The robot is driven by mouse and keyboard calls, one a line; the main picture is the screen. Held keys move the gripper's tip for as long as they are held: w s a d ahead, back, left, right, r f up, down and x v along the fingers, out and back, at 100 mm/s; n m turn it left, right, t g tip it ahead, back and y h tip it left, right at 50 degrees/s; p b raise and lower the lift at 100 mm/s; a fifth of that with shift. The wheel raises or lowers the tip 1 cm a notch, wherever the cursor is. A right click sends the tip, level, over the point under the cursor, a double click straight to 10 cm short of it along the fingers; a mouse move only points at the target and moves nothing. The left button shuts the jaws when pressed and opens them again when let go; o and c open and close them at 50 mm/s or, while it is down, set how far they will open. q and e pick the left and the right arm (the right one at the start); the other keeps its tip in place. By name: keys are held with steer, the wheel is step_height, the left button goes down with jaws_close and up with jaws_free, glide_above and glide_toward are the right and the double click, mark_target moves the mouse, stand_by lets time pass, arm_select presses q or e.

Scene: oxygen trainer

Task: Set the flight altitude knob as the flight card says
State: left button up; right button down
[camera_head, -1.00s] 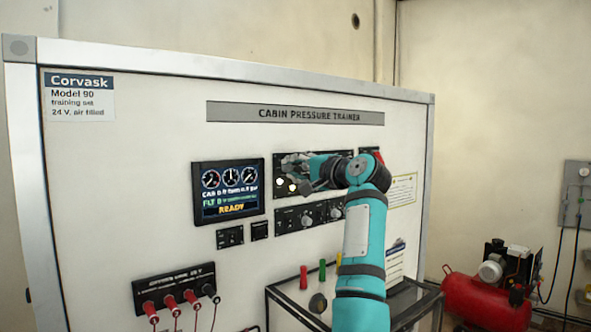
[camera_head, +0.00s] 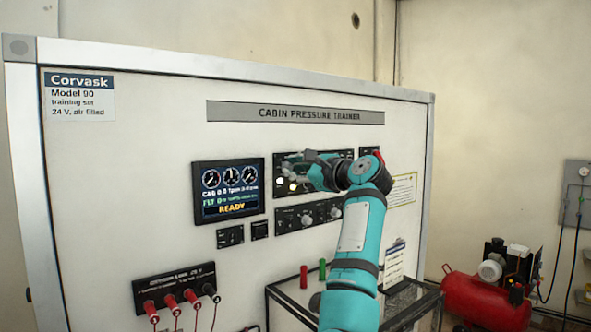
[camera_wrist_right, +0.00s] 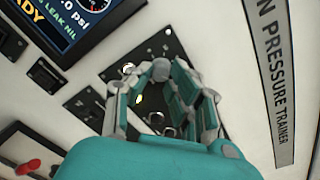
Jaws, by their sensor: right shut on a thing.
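My right gripper (camera_head: 310,170) is at the dark upper panel (camera_head: 340,154) of the cabin pressure trainer. In the right wrist view its fingers (camera_wrist_right: 160,88) are closed around a small knob on that panel. The fingers hide most of the knob and its scale, so I cannot read its setting. The display (camera_head: 228,190) left of the panel shows dials, a green FLT line too small to read surely, and READY in yellow. A yellow-edged card (camera_head: 403,190) and another sheet (camera_head: 395,265) are on the board at right; their text is unreadable. My left gripper is out of view.
A lower panel with knobs (camera_head: 308,215) sits just under the gripper. Red plugs with leads (camera_head: 170,299) are at lower left. A glass-topped stand (camera_head: 410,303) with red and green pieces stands below my right arm. A red compressor (camera_head: 488,298) is on the floor at right.

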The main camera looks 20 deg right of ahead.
steer(key=m, duration=0.5)
steer(key=shift+m, duration=0.3)
stand_by(0.5)
steer(key=c, duration=1.2)
jaws_free()
steer(key=v, duration=1.2)
steer(key=shift+f, duration=0.15)
